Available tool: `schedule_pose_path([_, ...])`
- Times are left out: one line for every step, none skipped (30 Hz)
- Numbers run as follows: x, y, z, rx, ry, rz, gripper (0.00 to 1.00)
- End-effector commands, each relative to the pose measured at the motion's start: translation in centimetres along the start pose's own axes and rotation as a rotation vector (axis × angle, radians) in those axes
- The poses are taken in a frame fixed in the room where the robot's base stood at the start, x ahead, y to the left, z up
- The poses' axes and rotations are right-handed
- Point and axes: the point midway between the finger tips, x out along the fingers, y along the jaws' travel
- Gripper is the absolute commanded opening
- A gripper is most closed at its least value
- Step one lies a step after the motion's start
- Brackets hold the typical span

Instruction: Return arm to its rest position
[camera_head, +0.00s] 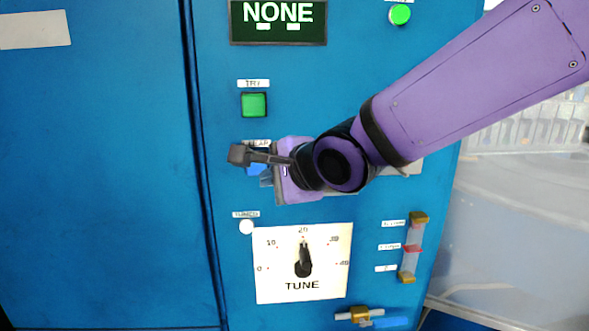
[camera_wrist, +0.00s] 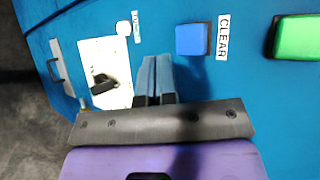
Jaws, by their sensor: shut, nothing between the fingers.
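My gripper (camera_wrist: 157,64) is shut and empty, its two grey-blue fingers side by side in the wrist view. It is in front of the blue control panel (camera_head: 225,60). My purple arm reaches in from the upper right of the head view and hides part of the panel. The fingers are mostly hidden there. In the wrist view the blue CLEAR button (camera_wrist: 192,39) is just right of the fingertips. I cannot tell the gap between the fingers and the panel.
The TUNE dial (camera_head: 303,262) is below my gripper, its pointer near 20. A green TRY button (camera_head: 254,105) is above, under a display (camera_head: 278,22) reading NONE. A slider gauge (camera_head: 413,249) and a brass-and-blue handle (camera_head: 372,318) are at lower right. The panel's left side is clear.

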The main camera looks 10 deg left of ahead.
Motion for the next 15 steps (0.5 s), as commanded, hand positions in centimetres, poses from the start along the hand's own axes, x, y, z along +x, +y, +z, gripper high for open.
schedule_pose_path([-1.5,-0.3,-2.0,-0.043,0.044,0.008,0.0])
schedule_pose_path([-2.5,-0.4,-3.3,-0.081,0.074,0.02,0.0])
schedule_pose_path([-4.0,-0.4,-5.0,-0.133,0.115,0.042,0.0])
schedule_pose_path([-5.2,-0.3,-6.3,-0.175,0.146,0.062,0.0])
schedule_pose_path([-6.5,-0.2,-7.6,-0.217,0.176,0.085,0.0])
schedule_pose_path([-8.2,0.1,-9.3,-0.274,0.213,0.118,0.0])
schedule_pose_path([-9.6,0.4,-10.4,-0.314,0.238,0.146,0.0])
schedule_pose_path([-10.9,0.7,-11.5,-0.353,0.261,0.175,0.0])
schedule_pose_path([-12.7,1.2,-12.8,-0.404,0.287,0.216,0.0])
schedule_pose_path([-14.1,1.6,-13.8,-0.442,0.305,0.248,0.0])
schedule_pose_path([-15.4,2.1,-14.6,-0.478,0.32,0.28,0.0])
schedule_pose_path([-17.2,2.8,-15.6,-0.524,0.335,0.326,0.0])
schedule_pose_path([-18.6,3.3,-16.2,-0.559,0.345,0.36,0.0])
schedule_pose_path([-20.0,3.9,-16.8,-0.592,0.351,0.395,0.0])
schedule_pose_path([-21.8,4.8,-17.5,-0.634,0.356,0.441,0.0])
